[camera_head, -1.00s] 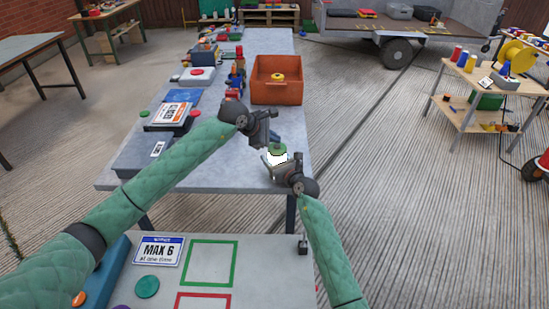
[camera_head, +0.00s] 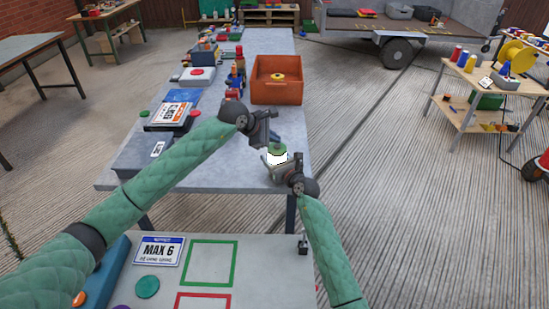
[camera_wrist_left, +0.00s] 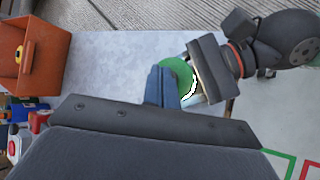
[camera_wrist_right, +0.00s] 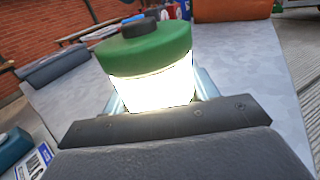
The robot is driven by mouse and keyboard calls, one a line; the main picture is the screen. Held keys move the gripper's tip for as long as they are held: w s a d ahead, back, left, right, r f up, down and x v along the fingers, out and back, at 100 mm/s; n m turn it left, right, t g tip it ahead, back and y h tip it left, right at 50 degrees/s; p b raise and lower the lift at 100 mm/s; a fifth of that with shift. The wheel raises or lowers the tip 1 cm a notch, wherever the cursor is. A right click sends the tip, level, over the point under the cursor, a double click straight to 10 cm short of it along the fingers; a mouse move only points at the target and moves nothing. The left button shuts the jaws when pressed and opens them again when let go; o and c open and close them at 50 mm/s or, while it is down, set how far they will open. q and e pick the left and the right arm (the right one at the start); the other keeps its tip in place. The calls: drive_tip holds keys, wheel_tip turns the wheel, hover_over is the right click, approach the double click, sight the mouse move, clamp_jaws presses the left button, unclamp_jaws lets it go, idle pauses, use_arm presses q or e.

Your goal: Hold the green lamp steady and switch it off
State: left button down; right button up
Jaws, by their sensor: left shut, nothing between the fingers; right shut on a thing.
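The green lamp (camera_head: 277,155) stands near the right edge of the grey table. In the right wrist view the lamp (camera_wrist_right: 148,65) has a green top with a black button, and its white body glows brightly. My right gripper (camera_head: 272,163) is shut on the lamp's body; its fingers show on both sides of it in the right wrist view. My left gripper (camera_head: 276,140) is shut and empty, just above the lamp's top. In the left wrist view its fingertips (camera_wrist_left: 162,68) partly overlap the lamp's green top (camera_wrist_left: 181,75), and the button is hidden.
An orange bin (camera_head: 277,92) stands behind the lamp, with a yellow ring-shaped thing in it. Boxes, a blue book-like item (camera_head: 182,95) and small bottles crowd the table's left side. A nearer board (camera_head: 262,262) carries a MAX 6 sign (camera_head: 159,251).

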sight(274, 148)
use_arm(q)
drive_tip(key=shift+f, duration=0.2)
idle(0.4)
drive_tip(key=shift+f, duration=0.2)
idle(0.4)
drive_tip(key=shift+r, duration=0.45)
idle(0.3)
wheel_tip(274, 148, up, 6)
idle(0.8)
